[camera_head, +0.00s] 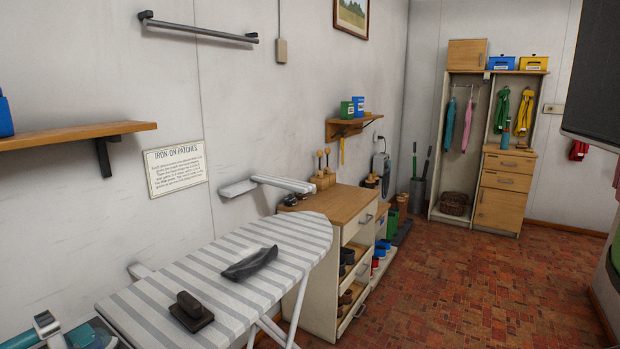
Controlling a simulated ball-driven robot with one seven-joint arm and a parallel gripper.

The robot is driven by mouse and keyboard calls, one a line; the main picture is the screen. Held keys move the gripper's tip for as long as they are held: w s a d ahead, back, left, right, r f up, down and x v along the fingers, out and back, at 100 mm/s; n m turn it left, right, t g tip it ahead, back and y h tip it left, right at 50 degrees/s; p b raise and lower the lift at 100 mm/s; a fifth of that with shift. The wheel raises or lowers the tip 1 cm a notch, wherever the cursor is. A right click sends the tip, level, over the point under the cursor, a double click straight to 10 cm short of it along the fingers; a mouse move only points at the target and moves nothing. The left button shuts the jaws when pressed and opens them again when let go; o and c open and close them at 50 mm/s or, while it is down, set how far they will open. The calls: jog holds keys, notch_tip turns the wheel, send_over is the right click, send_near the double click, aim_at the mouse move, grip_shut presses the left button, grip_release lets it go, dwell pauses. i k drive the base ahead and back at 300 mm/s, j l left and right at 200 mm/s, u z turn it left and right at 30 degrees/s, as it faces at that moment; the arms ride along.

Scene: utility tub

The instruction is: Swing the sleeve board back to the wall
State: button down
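The sleeve board (284,184) appears to be the narrow, pale board on the wall above the ironing board's far end. It stands out from the wall towards the right on a pale wall bracket (238,188). Its free end is near the wooden top of a cabinet. The large ironing board (190,279) has a grey and white striped cover and lies below it in the foreground. My gripper is not in view. Grey and teal parts at the bottom left may belong to my arm, but I cannot tell.
A wall shelf (75,136) juts out at left, a dark rail (199,31) above. The red brick floor (450,290) at right is clear.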

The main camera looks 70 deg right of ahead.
aim_at(296, 185)
jog(key=z, duration=1.4)
